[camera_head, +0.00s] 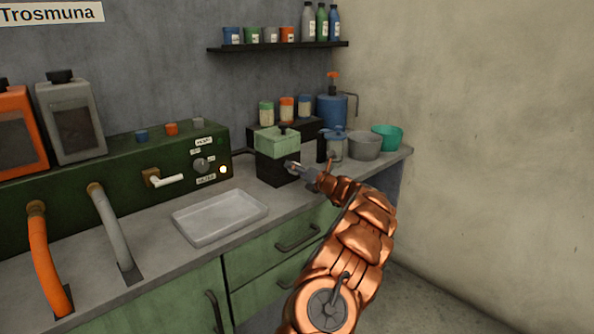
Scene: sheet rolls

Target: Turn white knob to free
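My gripper (294,167) is at the front right of a small black box (276,170) with a pale green top (277,142). Its tips are at or very near the box's front face; contact is unclear. The gripper is small and partly hidden by my copper arm, so I cannot tell whether it is open or shut. The dark green panel has a grey dial (201,165) among small white labels, a white lever handle (167,181) and a small white round piece (223,169).
A white tray (221,238) lies on the grey counter (165,265). A blue-lidded jar (335,147), a grey bowl (364,146) and a green bowl (387,131) stand right of the box. Orange (41,245) and grey hoses (110,228) are at left.

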